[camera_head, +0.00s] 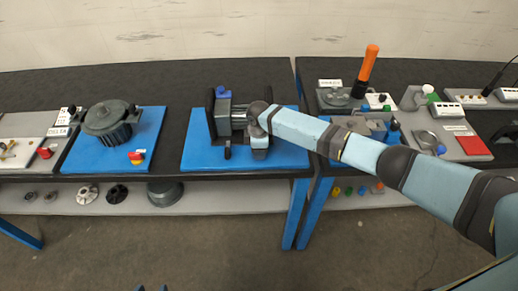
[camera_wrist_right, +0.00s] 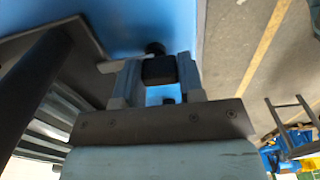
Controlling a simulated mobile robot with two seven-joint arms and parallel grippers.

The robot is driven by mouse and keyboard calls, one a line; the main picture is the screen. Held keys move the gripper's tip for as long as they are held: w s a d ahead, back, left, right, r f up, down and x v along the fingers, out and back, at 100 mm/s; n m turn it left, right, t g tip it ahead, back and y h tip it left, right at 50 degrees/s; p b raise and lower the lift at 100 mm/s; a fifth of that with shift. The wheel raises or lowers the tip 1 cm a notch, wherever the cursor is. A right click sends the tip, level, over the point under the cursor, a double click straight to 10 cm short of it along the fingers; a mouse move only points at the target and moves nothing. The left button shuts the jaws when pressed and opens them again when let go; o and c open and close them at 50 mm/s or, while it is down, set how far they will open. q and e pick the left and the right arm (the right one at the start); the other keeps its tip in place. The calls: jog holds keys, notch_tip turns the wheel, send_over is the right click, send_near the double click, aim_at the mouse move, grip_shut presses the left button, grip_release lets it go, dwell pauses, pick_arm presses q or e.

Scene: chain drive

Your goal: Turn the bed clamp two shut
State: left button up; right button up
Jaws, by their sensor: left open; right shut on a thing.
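The machine (camera_head: 238,118), with dark upright plates and a grey cylinder between them, stands on a blue mat (camera_head: 200,155). A small dark upright clamp handle (camera_head: 227,150) shows at its front left. My right gripper (camera_head: 260,152) is at its front right. In the right wrist view my right gripper (camera_wrist_right: 158,82) is shut on a dark block (camera_wrist_right: 158,70), apparently a bed clamp handle, with a round black knob (camera_wrist_right: 155,48) just beyond. I cannot tell which clamp is number two.
A dark round pot-shaped part (camera_head: 107,122) stands on another blue mat to the left. A lower shelf (camera_head: 225,198) carries several round parts. To the right, behind my right arm, a crowded bench holds an orange-handled lever (camera_head: 366,68).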

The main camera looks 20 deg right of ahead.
dwell(0.5)
jog(key=o, duration=0.9)
jog(key=shift+o, duration=0.2)
notch_tip(320, 180, up, 14)
jog(key=b, duration=0.1)
jog(key=shift+b, duration=0.3)
